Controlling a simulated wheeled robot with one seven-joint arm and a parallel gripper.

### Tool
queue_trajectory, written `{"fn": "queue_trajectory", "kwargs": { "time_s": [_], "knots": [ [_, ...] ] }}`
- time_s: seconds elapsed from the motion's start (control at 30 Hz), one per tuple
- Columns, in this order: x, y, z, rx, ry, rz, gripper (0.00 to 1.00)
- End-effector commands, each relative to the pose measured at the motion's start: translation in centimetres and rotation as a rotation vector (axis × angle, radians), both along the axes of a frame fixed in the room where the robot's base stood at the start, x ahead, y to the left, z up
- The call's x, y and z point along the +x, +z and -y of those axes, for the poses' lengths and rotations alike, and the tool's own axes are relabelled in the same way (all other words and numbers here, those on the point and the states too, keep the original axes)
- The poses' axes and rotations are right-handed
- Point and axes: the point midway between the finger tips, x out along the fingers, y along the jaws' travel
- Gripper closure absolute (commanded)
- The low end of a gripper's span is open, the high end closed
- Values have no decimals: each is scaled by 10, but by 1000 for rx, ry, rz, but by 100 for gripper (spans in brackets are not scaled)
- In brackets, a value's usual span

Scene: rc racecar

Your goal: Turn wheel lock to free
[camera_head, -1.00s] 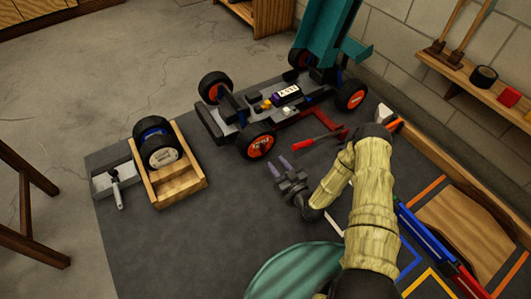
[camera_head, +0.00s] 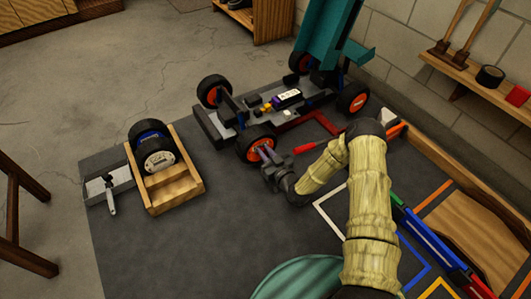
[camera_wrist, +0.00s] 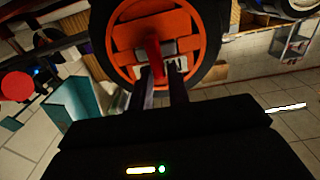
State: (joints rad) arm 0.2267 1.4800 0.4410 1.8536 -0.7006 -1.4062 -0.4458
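The racecar (camera_head: 275,110) stands on the dark mat with orange-hubbed wheels. Its near front wheel (camera_head: 250,137) has an orange hub and black tyre, and it fills the top of the wrist view (camera_wrist: 125,62). A red lock piece (camera_wrist: 153,52) stands out from the middle of this hub. My gripper (camera_head: 264,154) is right in front of this wheel. In the wrist view its two fingers (camera_wrist: 163,78) are apart and point at the hub. The lock's lower end is near the fingertips, close to the left one. I cannot tell whether they touch it.
A wooden crate (camera_head: 177,201) holding a loose wheel (camera_head: 156,147) stands at left, beside a grey tray (camera_head: 97,189). A red-handled tool (camera_head: 305,148) lies close to my gripper. The mat's front left is clear.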

Motion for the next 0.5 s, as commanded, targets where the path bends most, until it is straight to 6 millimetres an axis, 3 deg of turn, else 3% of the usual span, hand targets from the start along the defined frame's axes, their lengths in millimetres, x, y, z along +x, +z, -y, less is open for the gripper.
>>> {"fn": "queue_trajectory", "kwargs": {
  "time_s": [0.1,0.5],
  "knots": [
    [0,0,0,0,0,0,100],
    [-1,1,-1,-31,1,21,100]
  ]
}}
